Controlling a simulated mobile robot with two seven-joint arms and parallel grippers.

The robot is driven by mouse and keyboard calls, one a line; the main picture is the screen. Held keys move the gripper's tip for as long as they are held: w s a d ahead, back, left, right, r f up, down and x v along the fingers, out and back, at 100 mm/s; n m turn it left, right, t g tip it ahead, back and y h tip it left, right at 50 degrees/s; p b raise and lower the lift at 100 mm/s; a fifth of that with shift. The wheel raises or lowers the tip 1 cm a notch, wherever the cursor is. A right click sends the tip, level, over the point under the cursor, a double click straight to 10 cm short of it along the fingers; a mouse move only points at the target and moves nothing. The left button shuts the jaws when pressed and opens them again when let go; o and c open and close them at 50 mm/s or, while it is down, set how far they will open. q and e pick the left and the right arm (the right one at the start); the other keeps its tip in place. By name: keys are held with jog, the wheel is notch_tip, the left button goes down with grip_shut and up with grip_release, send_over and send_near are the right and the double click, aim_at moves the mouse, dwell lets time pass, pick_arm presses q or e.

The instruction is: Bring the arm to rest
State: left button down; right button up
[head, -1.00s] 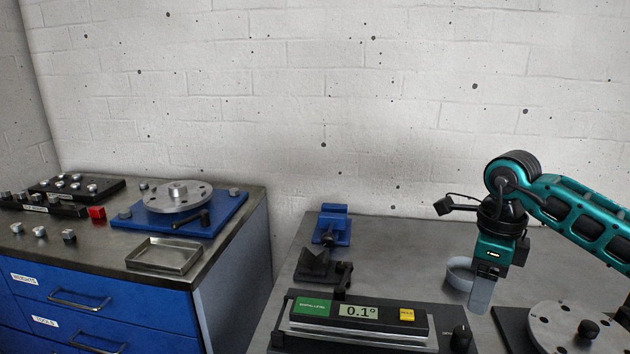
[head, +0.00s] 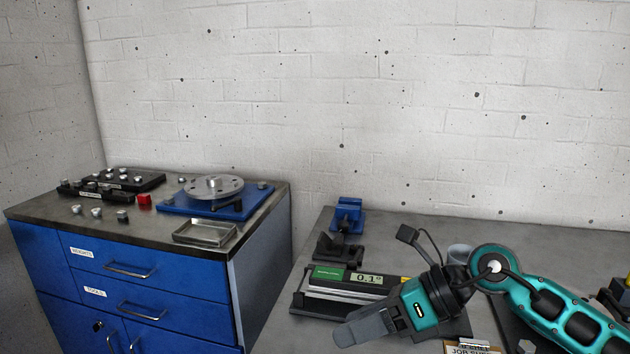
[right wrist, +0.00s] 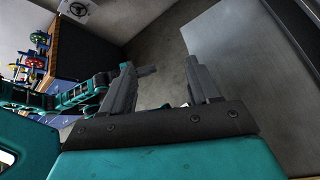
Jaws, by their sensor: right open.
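My right gripper (head: 362,332) is in the lower middle of the head view, on the teal arm that comes in from the right. It points left and a little down, in front of the digital level. In the right wrist view its two grey fingers (right wrist: 158,85) stand apart with nothing between them. Past them show the grey floor and a bench side. My left gripper is not in the head view; a teal arm (right wrist: 75,95) shows at the left of the right wrist view, its gripper not clear.
The digital level (head: 345,281) reads 0.1° on the grey bench (head: 405,231), partly behind my gripper. A blue vise (head: 347,214) and black V-block (head: 338,246) stand behind it. The blue cabinet (head: 150,275) at left carries a rotor disc (head: 217,187), an empty tray (head: 204,233) and several weights.

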jog(key=a+r+m+t+y, duration=0.4)
jog(key=r+m+t+y, duration=0.35)
jog(key=r+m, duration=0.3)
jog(key=w+d+f+m+t+h, duration=0.1)
jog(key=d+f+m+t+h, duration=0.2)
jog(key=d+m+t+h, duration=0.55)
jog(key=w+d+f+m+t+h, duration=0.1)
jog(key=d+f+m+t+h, duration=0.3)
jog(key=m, duration=0.9)
jog(key=s+d+f+m+g+h, duration=0.3)
jog(key=f+m+g+h, duration=0.2)
jog(key=f+m+h, duration=0.15)
jog(key=s+d+f+m+g, duration=0.1)
jog(key=s+f+m+g, duration=0.2)
jog(key=s+f+g, duration=0.6)
jog(key=s+d+f+m+g, duration=0.2)
jog(key=s+f+m+g, duration=0.3)
jog(key=s, duration=0.7)
pick_arm(q)
jog(key=shift+s, duration=0.3)
pick_arm(e)
jog(key=w+a+f+n+t+y, duration=0.1)
jog(key=w+a+f+n+t, duration=0.1)
jog(key=w+f+t, duration=0.5)
notch_tip(320, 180, down, 3)
jog(key=shift+w+a+r+t+y, duration=0.15)
jog(key=shift+w+a+t+y, duration=0.15)
jog(key=shift+a+t, duration=0.45)
